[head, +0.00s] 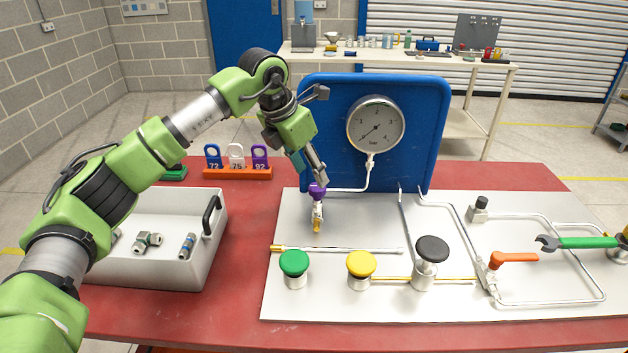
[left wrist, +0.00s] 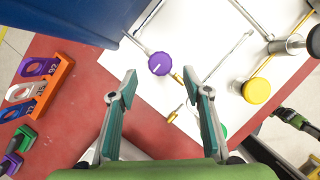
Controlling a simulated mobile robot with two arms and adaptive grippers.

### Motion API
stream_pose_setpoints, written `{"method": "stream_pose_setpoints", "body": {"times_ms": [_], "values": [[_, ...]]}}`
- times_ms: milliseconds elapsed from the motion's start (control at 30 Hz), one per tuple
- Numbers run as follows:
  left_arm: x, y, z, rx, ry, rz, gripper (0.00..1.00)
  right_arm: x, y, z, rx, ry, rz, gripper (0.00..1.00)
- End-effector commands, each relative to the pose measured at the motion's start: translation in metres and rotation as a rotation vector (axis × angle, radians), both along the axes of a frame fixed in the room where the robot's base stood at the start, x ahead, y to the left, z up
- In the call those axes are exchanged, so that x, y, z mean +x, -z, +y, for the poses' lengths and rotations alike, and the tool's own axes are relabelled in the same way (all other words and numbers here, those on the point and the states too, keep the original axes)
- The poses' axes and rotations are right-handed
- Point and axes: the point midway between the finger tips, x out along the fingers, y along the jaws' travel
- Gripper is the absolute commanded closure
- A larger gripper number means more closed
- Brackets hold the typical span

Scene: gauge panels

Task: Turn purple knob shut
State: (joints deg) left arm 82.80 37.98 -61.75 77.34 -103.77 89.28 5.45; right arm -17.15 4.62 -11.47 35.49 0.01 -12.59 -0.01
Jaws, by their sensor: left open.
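The purple knob (head: 317,190) sits on a small valve with a yellow end, just below the blue gauge panel. In the left wrist view the round ribbed top of the knob (left wrist: 160,63) faces the camera and bears a white line mark. My left gripper (head: 313,174) reaches down at the knob from above. In the left wrist view my left gripper (left wrist: 160,82) is open, with the knob beyond the fingertips and roughly centred between them. Whether a finger touches the knob is not clear.
The gauge (head: 376,124) is on the blue panel (head: 428,130) behind. Green (head: 294,263), yellow (head: 361,264) and black (head: 432,249) knobs stand in front. A grey tray (head: 215,232) is at left, an orange tag rack (head: 237,172) behind it. Thin pipes cross the white board (head: 340,310).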

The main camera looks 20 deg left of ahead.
Motion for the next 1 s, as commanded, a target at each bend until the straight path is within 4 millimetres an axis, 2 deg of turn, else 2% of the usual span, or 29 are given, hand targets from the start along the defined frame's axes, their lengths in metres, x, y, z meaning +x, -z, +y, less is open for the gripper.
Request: {"method": "stream_pose_setpoints", "body": {"times_ms": [33, 200, 400, 1000], "values": [[-0.003, -0.013, 0.003, -0.002, -0.001, -0.005, 0.55, 0.000, 0.000, 0.000, 0.000, 0.000, 0.000, 0.62], [-0.014, -0.042, 0.008, -0.001, 0.000, -0.003, 0.55, 0.000, 0.000, 0.001, 0.001, 0.000, 0.000, 0.62], [-0.021, -0.062, 0.013, -0.001, -0.001, -0.002, 0.55, 0.000, 0.000, 0.001, 0.001, 0.000, 0.000, 0.62], [-0.023, -0.064, 0.013, -0.001, -0.001, -0.001, 0.55, 0.000, 0.000, 0.001, 0.001, 0.000, 0.000, 0.62]]}}
